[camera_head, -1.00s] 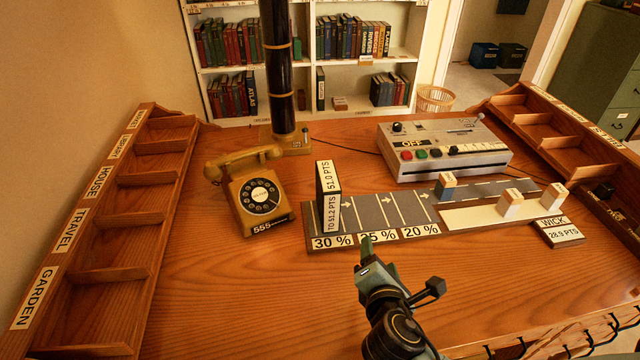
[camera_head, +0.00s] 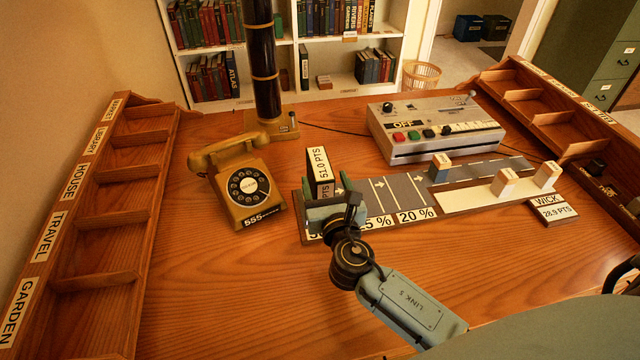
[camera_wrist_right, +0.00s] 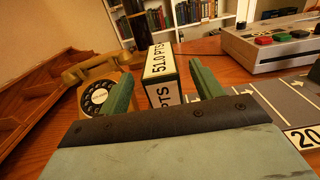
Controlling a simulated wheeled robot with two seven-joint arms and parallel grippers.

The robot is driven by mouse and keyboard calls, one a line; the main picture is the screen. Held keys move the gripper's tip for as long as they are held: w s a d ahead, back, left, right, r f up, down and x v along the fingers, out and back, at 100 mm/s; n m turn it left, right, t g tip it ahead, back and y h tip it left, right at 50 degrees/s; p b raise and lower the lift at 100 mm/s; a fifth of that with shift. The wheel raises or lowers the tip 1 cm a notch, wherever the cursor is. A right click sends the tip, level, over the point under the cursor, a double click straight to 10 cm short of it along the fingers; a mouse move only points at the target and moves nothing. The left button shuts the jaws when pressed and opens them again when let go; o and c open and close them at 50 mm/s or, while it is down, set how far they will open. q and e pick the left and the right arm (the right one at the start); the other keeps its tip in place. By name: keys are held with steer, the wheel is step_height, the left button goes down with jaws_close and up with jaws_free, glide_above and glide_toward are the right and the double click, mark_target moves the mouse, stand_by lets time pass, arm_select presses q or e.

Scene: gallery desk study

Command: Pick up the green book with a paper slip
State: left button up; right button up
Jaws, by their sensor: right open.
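A dark green book (camera_head: 319,172) stands upright at the left end of the grey lane board. White paper on its faces reads 51.0 PTS. In the right wrist view the book (camera_wrist_right: 162,75) shows between and a little beyond the green fingers of my right gripper (camera_wrist_right: 162,88). The fingers are apart, one to each side of it. In the head view my right gripper (camera_head: 332,200) is directly in front of the book and hides its lower part. I cannot tell whether a finger touches it. My left gripper is not in view.
A yellow telephone (camera_head: 240,190) stands close on the left. The lane board (camera_head: 400,195) carries several small blocks to the right. A grey machine (camera_head: 435,130) stands behind it. Wooden racks (camera_head: 75,235) line the left side. The front left desk is clear.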

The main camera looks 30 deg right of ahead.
mark_target(321, 168)
steer(key=x, duration=0.5)
steer(key=shift+r, duration=0.1)
steer(key=shift+r, duration=0.1)
jaws_close()
